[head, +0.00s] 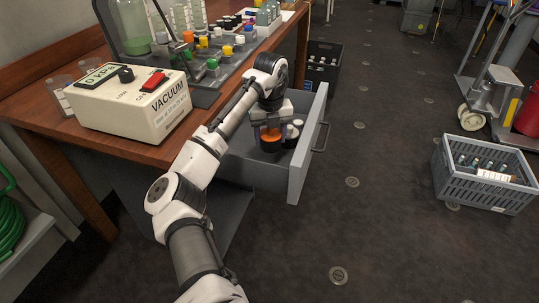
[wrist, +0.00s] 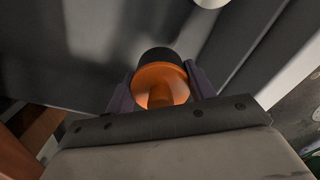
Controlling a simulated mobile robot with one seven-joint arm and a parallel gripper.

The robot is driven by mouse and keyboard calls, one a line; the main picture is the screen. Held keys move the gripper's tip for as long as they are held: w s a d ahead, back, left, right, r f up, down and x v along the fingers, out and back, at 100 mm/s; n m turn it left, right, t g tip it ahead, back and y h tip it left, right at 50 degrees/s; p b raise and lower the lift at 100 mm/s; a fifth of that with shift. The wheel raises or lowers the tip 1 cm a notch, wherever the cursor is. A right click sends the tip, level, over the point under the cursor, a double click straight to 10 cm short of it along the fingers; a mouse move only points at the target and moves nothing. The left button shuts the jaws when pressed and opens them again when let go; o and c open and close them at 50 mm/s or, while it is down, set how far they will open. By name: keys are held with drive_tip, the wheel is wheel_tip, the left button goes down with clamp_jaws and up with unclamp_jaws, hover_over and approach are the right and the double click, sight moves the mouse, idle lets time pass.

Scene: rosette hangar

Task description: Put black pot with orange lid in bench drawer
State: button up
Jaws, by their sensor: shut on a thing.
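The black pot with orange lid (head: 270,144) is inside the open bench drawer (head: 259,175) in the head view. In the wrist view the orange lid (wrist: 160,82) sits between my two fingers, with the black body beyond it. My gripper (wrist: 162,88) is shut on the pot. In the head view my gripper (head: 268,127) reaches down into the drawer from above. Whether the pot touches the drawer floor cannot be told. The drawer is pulled out from under the wooden bench (head: 150,150).
A vacuum unit (head: 130,103) and a rack of coloured-cap bottles (head: 215,60) are on the bench. A grey crate (head: 485,185) stands on the floor at right. The floor between is clear.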

drive_tip(key=shift+f, duration=3.55)
drive_tip(key=shift+f, duration=0.1)
drive_tip(key=o, duration=1)
wheel_tip(320, 180, up, 12)
drive_tip(key=shift+r, duration=0.1)
